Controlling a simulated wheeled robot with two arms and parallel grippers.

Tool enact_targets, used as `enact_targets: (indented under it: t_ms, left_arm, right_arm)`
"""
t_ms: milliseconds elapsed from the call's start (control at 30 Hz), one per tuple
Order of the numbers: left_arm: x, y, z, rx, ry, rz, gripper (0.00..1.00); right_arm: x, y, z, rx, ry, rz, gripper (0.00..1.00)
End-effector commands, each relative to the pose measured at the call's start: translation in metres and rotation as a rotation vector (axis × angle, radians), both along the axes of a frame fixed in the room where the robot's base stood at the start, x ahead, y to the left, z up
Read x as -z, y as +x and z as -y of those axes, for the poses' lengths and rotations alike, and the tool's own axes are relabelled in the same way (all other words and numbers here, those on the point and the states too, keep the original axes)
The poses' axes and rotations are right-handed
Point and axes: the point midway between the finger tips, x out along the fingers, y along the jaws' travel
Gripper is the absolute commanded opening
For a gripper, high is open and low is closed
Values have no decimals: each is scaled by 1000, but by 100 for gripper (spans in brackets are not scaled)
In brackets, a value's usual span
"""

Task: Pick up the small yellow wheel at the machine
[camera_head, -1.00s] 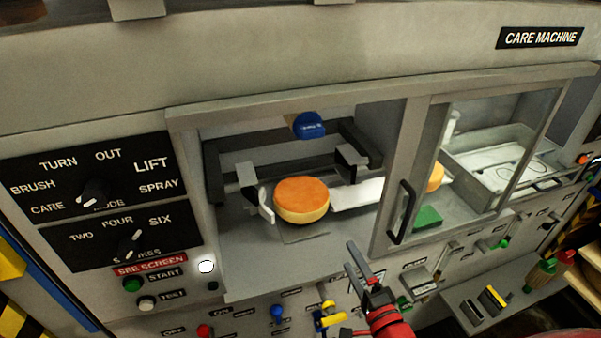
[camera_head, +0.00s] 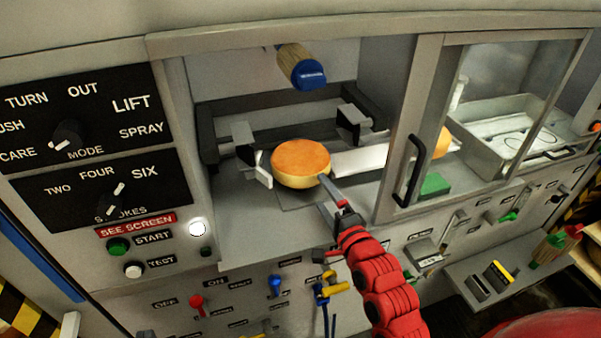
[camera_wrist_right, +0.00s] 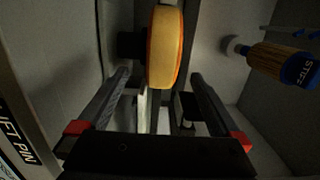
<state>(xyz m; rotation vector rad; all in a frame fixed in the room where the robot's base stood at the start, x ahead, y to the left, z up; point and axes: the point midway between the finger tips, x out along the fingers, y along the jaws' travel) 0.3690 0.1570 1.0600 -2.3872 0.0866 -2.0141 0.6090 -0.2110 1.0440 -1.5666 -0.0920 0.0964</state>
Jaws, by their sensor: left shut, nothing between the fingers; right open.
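A small wheel (camera_head: 298,160) with an orange top face and yellow side sits in the machine's open bay, between dark-and-grey holders. My right gripper (camera_head: 325,197) is open at the wheel's lower right edge, one finger overlapping that edge in the head view. In the right wrist view the wheel (camera_wrist_right: 166,48) shows edge-on, ahead of and between the spread fingers of my right gripper (camera_wrist_right: 161,76). Whether a finger touches it, I cannot tell. My left gripper is not in view.
A blue-ended brush (camera_head: 304,70) hangs above the wheel; it shows at right in the wrist view (camera_wrist_right: 285,65). A framed clear panel with a dark handle (camera_head: 410,172) stands right of the bay. Behind it are another orange wheel (camera_head: 443,141) and a green block (camera_head: 434,185).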

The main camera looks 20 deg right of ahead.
Motion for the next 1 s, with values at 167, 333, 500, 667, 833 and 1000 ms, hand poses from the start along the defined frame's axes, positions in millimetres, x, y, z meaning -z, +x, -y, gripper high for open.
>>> enact_targets:
  t_ms: [167,333,500,667,833,1000]
  left_arm:
    - [-7,0,0,0,0,2,0]
    - [-19,0,0,0,0,2,0]
    - [-27,0,0,0,0,2,0]
    - [-29,0,0,0,0,2,0]
    - [-29,0,0,0,0,1,0]
    - [-29,0,0,0,0,2,0]
  right_arm:
    - [-5,14,-3,-1,-1,3,100]
    - [-7,32,-4,-1,-5,0,100]
    - [-5,54,-6,-2,-3,-2,100]
    - [-4,66,-7,0,-2,3,100]
    - [-3,66,-7,0,-2,2,100]
    - [-3,66,-7,0,-2,2,80]
